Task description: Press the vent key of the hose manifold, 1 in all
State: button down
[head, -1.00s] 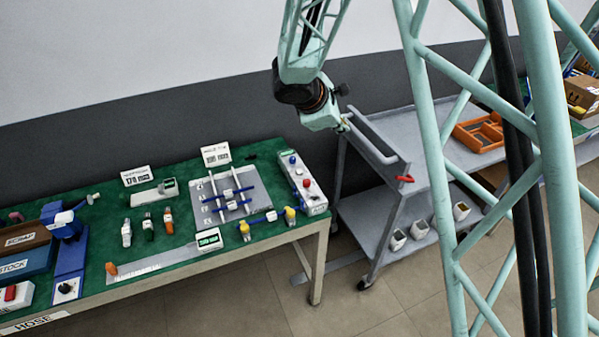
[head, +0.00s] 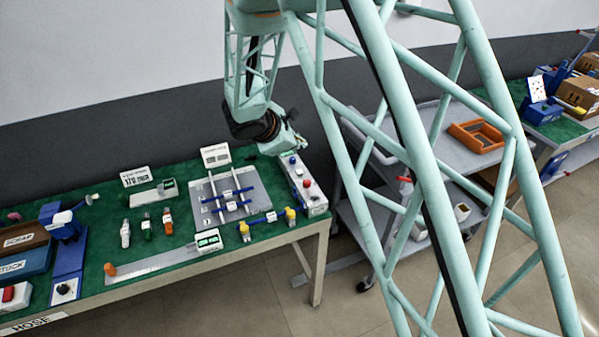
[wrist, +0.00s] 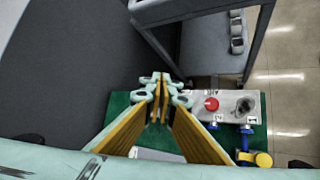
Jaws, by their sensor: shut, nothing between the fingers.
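A grey control box (head: 315,203) stands at the right end of the green table, with a blue knob (head: 293,160) and a red knob (head: 306,183) on top. In the wrist view, the box (wrist: 228,97) shows a red knob (wrist: 211,103) and a dark knob (wrist: 245,106). A grey plate (head: 205,187) with blue pipes lies left of the box. I cannot tell for certain which part is the vent key. My gripper (head: 299,146) is by the far end of the box, shut and empty. Its yellow-padded fingers (wrist: 160,82) meet left of the box in the wrist view.
Yellow-and-blue fittings (head: 290,214) lie near the table's front edge. A grey cart (head: 345,205) stands right of the table, across a gap. Small bottles (head: 146,228) stand left of the plate.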

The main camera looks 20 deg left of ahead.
jog(key=shift+f, duration=0.1)
jog(key=b, duration=0.2)
send_over(300, 173)
jog(key=shift+w+a+f, duration=0.1)
jog(key=shift+f, duration=3)
jog(key=shift+f+b, duration=1.15)
jog(key=shift+b, duration=0.2)
jog(key=shift+f+b, duration=0.95)
jog(key=shift+b, duration=0.45)
jog(key=shift+r, duration=0.9)
jog(key=shift+p, duration=0.3)
jog(key=shift+r+p, duration=1.05)
jog(key=shift+r, duration=1.45)
